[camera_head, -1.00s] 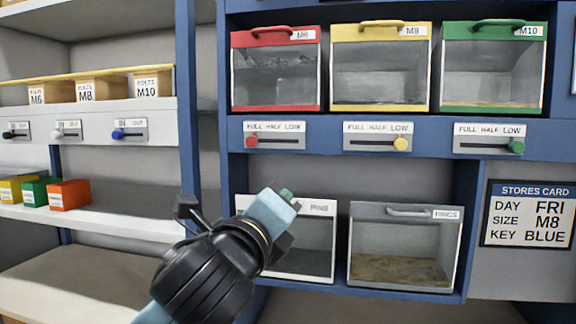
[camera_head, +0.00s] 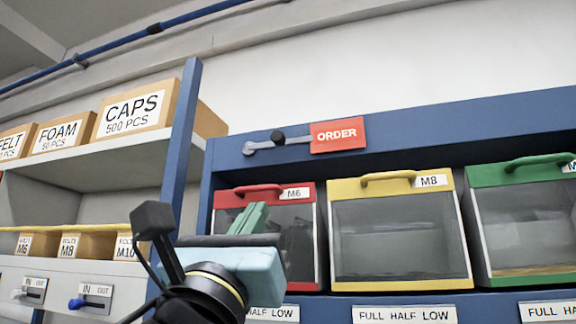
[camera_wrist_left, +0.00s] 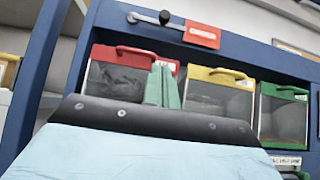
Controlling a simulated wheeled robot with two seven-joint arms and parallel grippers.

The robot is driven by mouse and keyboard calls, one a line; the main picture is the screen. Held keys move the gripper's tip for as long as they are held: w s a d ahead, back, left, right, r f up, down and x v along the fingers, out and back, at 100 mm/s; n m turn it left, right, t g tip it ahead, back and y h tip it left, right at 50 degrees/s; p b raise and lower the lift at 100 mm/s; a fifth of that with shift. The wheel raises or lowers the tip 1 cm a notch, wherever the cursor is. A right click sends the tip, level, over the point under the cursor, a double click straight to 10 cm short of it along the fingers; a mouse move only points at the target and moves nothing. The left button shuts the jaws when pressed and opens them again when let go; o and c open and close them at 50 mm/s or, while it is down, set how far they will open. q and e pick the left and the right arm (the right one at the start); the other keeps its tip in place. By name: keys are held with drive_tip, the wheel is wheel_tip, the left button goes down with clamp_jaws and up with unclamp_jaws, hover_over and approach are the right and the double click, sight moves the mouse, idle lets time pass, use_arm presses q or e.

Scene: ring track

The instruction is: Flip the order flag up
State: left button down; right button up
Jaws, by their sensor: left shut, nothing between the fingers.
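The order flag (camera_head: 338,134) is a red plate lettered ORDER on a grey arm with a black knob (camera_head: 277,137). The arm lies nearly level along the blue top beam, its pivot end at the left. The flag also shows in the left wrist view (camera_wrist_left: 201,34), with the knob (camera_wrist_left: 164,17) to its left. My left gripper (camera_head: 250,217) is shut and empty, its green fingers pointing up in front of the red M6 bin (camera_head: 300,230), below the flag and apart from it. The fingers also show in the left wrist view (camera_wrist_left: 162,86). My right gripper is not in view.
A yellow M8 bin (camera_head: 398,240) and a green M10 bin (camera_head: 520,225) stand right of the red one. A blue upright (camera_head: 180,150) and shelves with boxes, including CAPS (camera_head: 130,108), stand at the left. The wall above the beam is clear.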

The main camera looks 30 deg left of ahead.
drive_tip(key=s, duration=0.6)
use_arm(q)
drive_tip(key=p, duration=0.4)
approach(280, 146)
drive_tip(key=w, duration=0.4)
drive_tip(key=r, duration=0.1)
drive_tip(key=a+r+p, duration=0.1)
drive_tip(key=shift+r, duration=0.35)
drive_tip(key=shift+s+d+r+p, duration=0.1)
drive_tip(key=shift+s+r+p, duration=0.05)
drive_tip(key=shift+r+p, duration=0.5)
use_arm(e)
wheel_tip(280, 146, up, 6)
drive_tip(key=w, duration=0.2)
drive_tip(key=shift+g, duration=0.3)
use_arm(q)
drive_tip(key=shift+n+y, duration=0.3)
drive_tip(key=shift+y, duration=0.2)
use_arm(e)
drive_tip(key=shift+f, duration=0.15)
